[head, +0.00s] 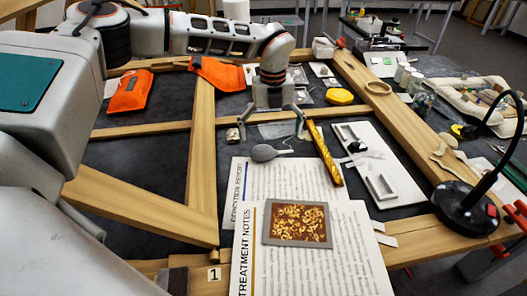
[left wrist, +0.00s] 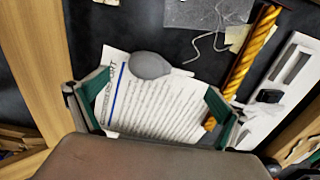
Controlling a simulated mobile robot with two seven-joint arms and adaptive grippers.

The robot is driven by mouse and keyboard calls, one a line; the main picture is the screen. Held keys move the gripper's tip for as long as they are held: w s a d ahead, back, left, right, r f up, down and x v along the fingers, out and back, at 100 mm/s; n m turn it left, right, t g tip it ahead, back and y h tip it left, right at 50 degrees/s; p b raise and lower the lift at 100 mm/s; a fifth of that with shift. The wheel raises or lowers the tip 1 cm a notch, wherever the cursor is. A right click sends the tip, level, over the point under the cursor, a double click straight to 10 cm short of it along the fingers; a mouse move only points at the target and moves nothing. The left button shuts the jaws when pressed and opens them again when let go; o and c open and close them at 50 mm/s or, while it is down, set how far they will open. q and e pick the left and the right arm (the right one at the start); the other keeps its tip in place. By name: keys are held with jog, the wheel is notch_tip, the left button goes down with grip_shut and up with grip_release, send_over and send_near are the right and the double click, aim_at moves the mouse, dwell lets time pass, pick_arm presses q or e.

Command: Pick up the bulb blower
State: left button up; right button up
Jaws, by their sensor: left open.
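The bulb blower (head: 264,153) is a small grey bulb with a thin nozzle pointing right. It lies at the top edge of the printed condition report (head: 242,190). In the left wrist view the bulb (left wrist: 150,65) shows ahead of the fingers, in the gap between them and closer to the left one. My left gripper (head: 270,133) is open and empty, pointing down just behind and above the bulb, not touching it as far as I can see. Its green-lined fingers (left wrist: 156,100) are spread wide in the left wrist view. My right gripper is in neither view.
A gilt wooden strip (head: 325,155) lies right of the bulb, close to the right finger. Treatment notes (head: 340,265) with a framed ornament sample (head: 297,223) lie in front. Wooden beams (head: 202,150) cross the dark table. A black lamp (head: 465,205) stands at right.

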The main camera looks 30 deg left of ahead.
aim_at(276, 153)
pick_arm(q)
jog(key=shift+w+f, duration=0.15)
jog(key=shift+f, duration=1.45)
jog(key=shift+w+f, duration=0.15)
jog(key=shift+f, duration=1.4)
jog(key=c, duration=1)
